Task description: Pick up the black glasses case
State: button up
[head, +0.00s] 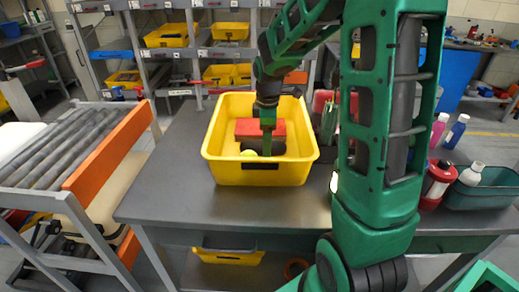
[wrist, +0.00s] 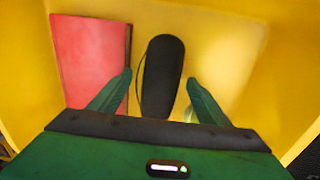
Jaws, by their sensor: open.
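The black glasses case (wrist: 163,75) lies in the yellow bin, between the two green fingers of my gripper (wrist: 160,88) in the wrist view. The fingers are open, one on each side of the case, with a gap showing on both sides. In the head view my gripper (head: 267,147) reaches down into the yellow bin (head: 230,172), which stands on the grey table. Part of the dark case (head: 277,147) shows there beside the gripper. The near end of the case is hidden by my gripper body in the wrist view.
A red book-like item (wrist: 90,60) lies in the bin left of the case. The bin walls stand close around my gripper. A red bottle (head: 437,183) and a green tray (head: 488,192) stand at the table's right. The table (head: 165,185) is clear left of the bin.

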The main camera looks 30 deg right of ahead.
jog(key=shift+w+f, duration=0.1)
jog(key=shift+f, duration=0.5)
jog(key=c, duration=1.2)
